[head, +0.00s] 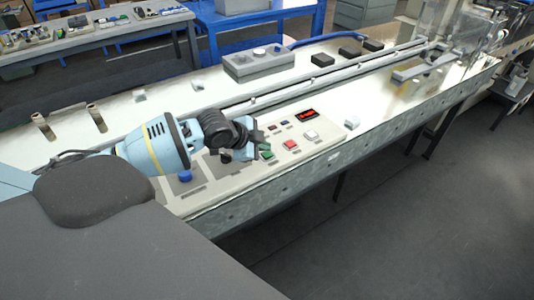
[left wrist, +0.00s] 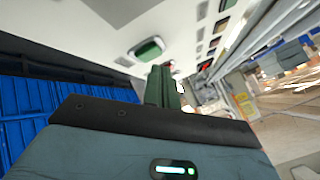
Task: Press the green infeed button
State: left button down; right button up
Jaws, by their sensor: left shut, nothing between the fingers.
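The green infeed button (head: 267,155) sits on the light control panel (head: 225,183) along the front edge of the long machine. In the left wrist view the green button (left wrist: 148,49) shows in its pale frame, above the fingertips in the picture. My left gripper (head: 257,139) is shut and empty, just beside the green button in the head view. Its closed fingers (left wrist: 161,86) point toward the panel in the left wrist view, and a gap seems to lie between them and the button. My right gripper is in neither view.
A red button (head: 311,135), a white button (head: 290,144) and a red-lit display (head: 306,114) lie right of the green button. A blue knob (head: 185,175) is on its left, below my arm. A grey box (head: 259,64) stands behind; open floor lies in front.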

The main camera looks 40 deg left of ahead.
pick_arm(q)
jog(key=shift+f, duration=0.3)
